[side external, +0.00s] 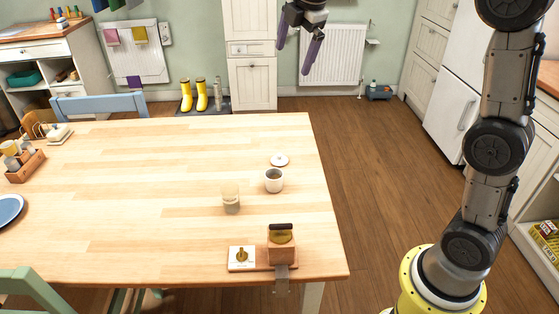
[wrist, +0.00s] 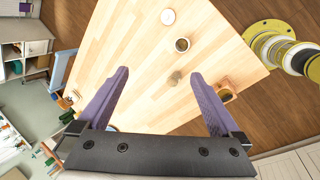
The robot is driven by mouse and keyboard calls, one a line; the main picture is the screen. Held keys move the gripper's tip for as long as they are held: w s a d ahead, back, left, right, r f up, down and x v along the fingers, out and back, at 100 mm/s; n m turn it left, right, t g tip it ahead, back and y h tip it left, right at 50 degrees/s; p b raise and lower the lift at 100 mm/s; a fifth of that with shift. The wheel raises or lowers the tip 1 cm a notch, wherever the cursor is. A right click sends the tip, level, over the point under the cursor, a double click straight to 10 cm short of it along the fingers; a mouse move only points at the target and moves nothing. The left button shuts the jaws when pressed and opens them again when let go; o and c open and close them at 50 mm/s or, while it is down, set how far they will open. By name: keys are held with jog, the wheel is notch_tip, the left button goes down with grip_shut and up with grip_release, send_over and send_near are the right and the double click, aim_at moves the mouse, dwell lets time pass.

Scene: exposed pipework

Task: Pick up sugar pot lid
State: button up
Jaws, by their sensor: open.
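The sugar pot lid (side external: 280,160) is a small white round disc with a knob, lying on the wooden table near its right edge. It shows in the wrist view (wrist: 168,16) near the top edge. The white sugar pot (side external: 274,181) stands beside it, uncovered, with a dark inside; it also shows in the wrist view (wrist: 182,45). My gripper (side external: 293,60) has purple fingers and hangs high, well above and apart from the lid. In the wrist view my gripper (wrist: 160,73) is open, with nothing between its fingers.
A glass jar (side external: 231,201) stands left of the pot. A wooden holder (side external: 281,246) and a white-faced block with a knob (side external: 242,258) sit at the table's front edge. A caddy (side external: 25,165) and blue plate (side external: 8,209) are at the left. The table's middle is clear.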

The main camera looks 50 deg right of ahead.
jog(key=w+d+f+n+g, duration=0.15)
jog(key=w+d+f, duration=0.25)
jog(key=w+f, duration=0.4)
jog(key=g, duration=0.3)
send_over(280, 154)
jog(key=a, duration=0.1)
notch_tip(280, 154, down, 28)
jog(key=shift+a, duration=0.15)
jog(key=shift+d+f, duration=0.2)
jog(key=shift+f, duration=0.85)
jog(key=shift+d+f, duration=0.2)
jog(key=shift+f, duration=0.8)
jog(key=shift+d+f, duration=0.2)
jog(key=shift+f, duration=0.85)
jog(key=c, duration=1.2)
jog(key=shift+c, duration=0.2)
jog(key=shift+r, duration=0.1)
